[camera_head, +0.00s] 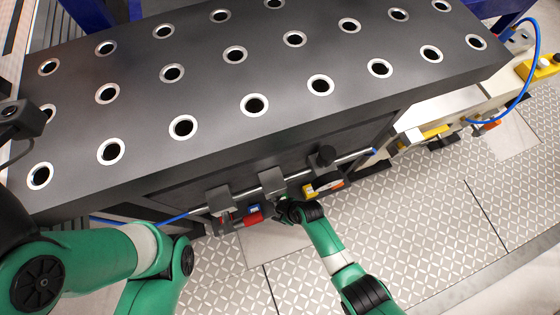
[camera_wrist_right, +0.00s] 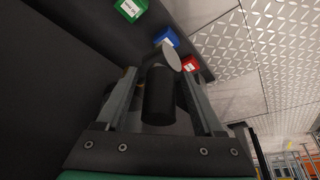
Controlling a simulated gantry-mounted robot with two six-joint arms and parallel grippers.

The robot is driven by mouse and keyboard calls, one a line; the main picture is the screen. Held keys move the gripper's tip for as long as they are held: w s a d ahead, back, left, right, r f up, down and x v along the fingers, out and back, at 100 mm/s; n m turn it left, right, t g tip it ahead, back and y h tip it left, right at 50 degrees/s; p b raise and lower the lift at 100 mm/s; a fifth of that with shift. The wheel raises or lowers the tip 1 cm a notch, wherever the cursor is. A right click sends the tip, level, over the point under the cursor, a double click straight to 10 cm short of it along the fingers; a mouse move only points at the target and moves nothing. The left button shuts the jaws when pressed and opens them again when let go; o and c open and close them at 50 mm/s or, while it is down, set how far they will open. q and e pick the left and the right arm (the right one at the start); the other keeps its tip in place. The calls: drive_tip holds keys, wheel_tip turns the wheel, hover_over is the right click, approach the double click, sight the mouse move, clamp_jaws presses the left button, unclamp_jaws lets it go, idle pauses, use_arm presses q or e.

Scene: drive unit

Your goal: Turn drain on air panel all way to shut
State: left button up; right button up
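The air panel (camera_head: 272,182) runs along the front below the black table, with a grey pipe, dark brackets and coloured parts. In the right wrist view, a black cylindrical knob (camera_wrist_right: 158,96) with a pale round disc (camera_wrist_right: 172,56) beyond it stands between the fingers of my right gripper (camera_wrist_right: 160,85). The fingers are apart, one on each side of the knob; I cannot tell whether they touch it. In the head view my right gripper (camera_head: 288,209) is at the panel, its fingers mostly hidden. The drain's label is not readable. My left gripper is not in view.
Green (camera_wrist_right: 131,9), blue (camera_wrist_right: 167,38) and red (camera_wrist_right: 190,64) tags sit on the panel beyond the knob. A red part (camera_head: 254,218) is left of my right gripper. The holed black table (camera_head: 220,120) overhangs the panel. The patterned floor (camera_head: 430,220) is clear at right.

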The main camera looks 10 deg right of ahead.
clamp_jaws()
idle(1.3)
